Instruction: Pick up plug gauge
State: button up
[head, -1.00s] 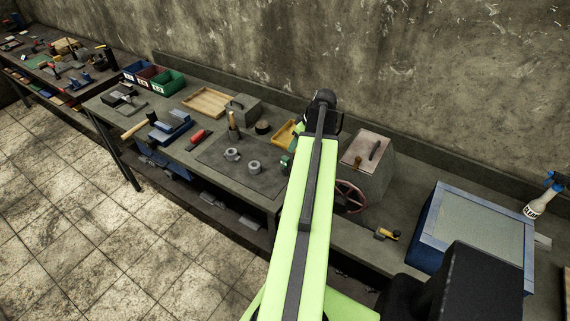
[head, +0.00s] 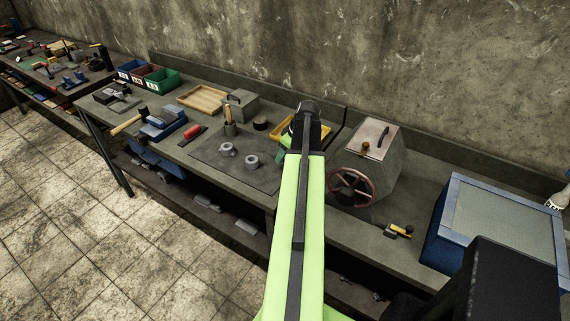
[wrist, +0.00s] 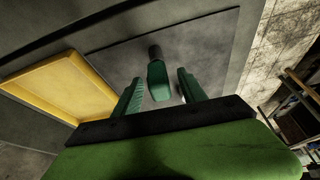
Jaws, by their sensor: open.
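The plug gauge (wrist: 158,82), with a green handle and a dark cylindrical end, shows in the wrist view over the dark grey mat (wrist: 205,40). My gripper (wrist: 160,76) is open, with its two green ridged fingers on either side of the gauge's handle. Gaps show between the handle and both fingers. The near end of the handle is close to the gripper's dark crossbar. In the head view my arm hides most of the gripper and the gauge. A bit of green shows left of the arm's end, but I cannot tell which part it is.
A yellow tray (wrist: 62,88) lies left of the gripper in the wrist view. In the head view two grey ring-shaped parts (head: 252,161) sit on the mat. A grey machine with a red handwheel (head: 352,188) stands right of the arm. Floor lies before the bench.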

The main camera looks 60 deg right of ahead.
jog(key=b+x, duration=0.1)
jog(key=x, duration=0.2)
jog(key=shift+s, duration=0.1)
jog(key=shift+r, duration=0.2)
grip_shut()
